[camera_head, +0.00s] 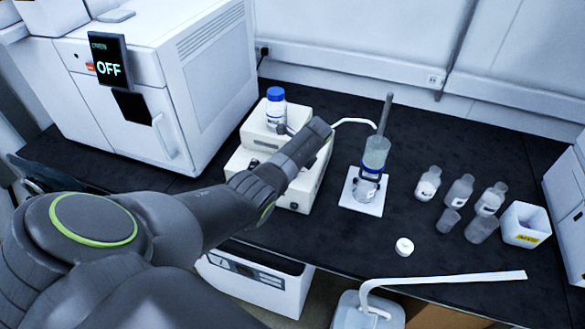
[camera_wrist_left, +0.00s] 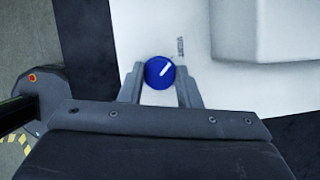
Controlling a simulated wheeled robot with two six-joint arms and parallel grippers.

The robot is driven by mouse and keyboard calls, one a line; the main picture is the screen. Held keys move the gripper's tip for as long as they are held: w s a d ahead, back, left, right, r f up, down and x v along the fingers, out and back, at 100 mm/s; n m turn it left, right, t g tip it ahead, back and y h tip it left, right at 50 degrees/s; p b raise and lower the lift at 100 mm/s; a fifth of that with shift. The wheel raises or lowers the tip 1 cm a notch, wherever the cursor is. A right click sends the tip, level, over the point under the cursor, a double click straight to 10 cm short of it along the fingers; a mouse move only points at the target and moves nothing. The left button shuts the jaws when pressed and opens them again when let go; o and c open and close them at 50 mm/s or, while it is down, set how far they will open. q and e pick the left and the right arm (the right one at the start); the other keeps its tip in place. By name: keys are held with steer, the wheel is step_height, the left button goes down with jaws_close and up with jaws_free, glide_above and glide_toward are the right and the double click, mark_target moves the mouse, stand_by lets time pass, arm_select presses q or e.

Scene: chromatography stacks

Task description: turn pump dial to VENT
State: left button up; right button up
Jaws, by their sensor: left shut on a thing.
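The pump dial is a round blue knob with a white pointer line, seen in the left wrist view (camera_wrist_left: 159,72) on the white pump face. In the head view the white pump (camera_head: 301,196) stands at the middle of the bench. My left arm and gripper cover much of it there, and the dial is hidden. My right gripper is in neither view.
A bottle with a blue cap (camera_head: 276,106) stands on the pump. To the right are a filter column on a white stand (camera_head: 361,206), several small bottles, and a white bin (camera_head: 525,226). A large oven reading OFF (camera_head: 210,60) is at the left. Bench in front of the bottles is mostly clear.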

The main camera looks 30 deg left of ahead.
arm_select(q)
steer(key=shift+r, duration=0.1)
steer(key=o, duration=1)
steer(key=shift+c, duration=0.2)
steer(key=shift+d+r, duration=0.15)
steer(key=shift+r, duration=0.2)
steer(key=v, duration=1.6)
steer(key=shift+r+p, duration=0.35)
steer(key=shift+p, duration=0.1)
steer(key=shift+w+f, duration=0.1)
